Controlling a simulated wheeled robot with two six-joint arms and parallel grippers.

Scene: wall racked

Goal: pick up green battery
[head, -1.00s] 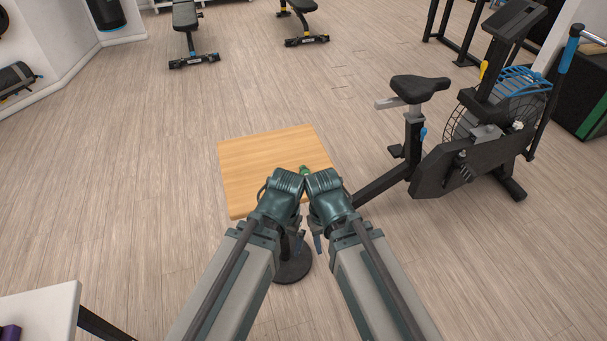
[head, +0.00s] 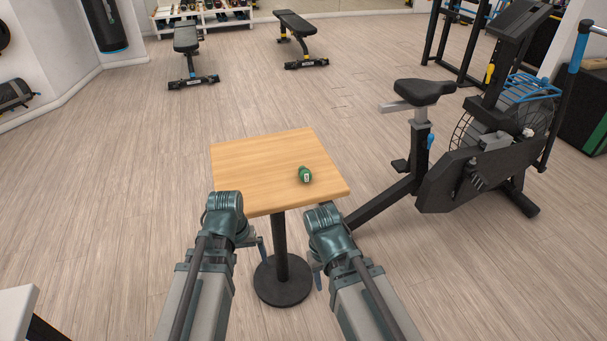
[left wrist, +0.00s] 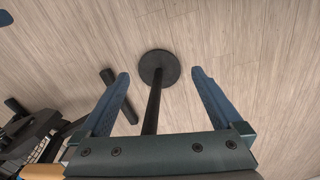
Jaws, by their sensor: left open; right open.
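The green battery (head: 305,175) is a small green piece with a pale label, lying on the right part of a square wooden table (head: 255,165). My left gripper (head: 262,250) is below the table's front edge, left of the battery, with its jaws largely hidden by my wrist. In the left wrist view its two blue fingers (left wrist: 160,72) are spread and empty, with the table's pole and round base beyond them. My right gripper (head: 318,272) is also low in front of the table, open, its jaws only partly seen. Neither gripper touches the battery.
The table stands on a black pole with a round base (head: 283,281). An exercise bike (head: 460,150) stands close on the right, its leg reaching near the table. A white surface (head: 15,313) is at lower left. Open floor lies left of and behind the table.

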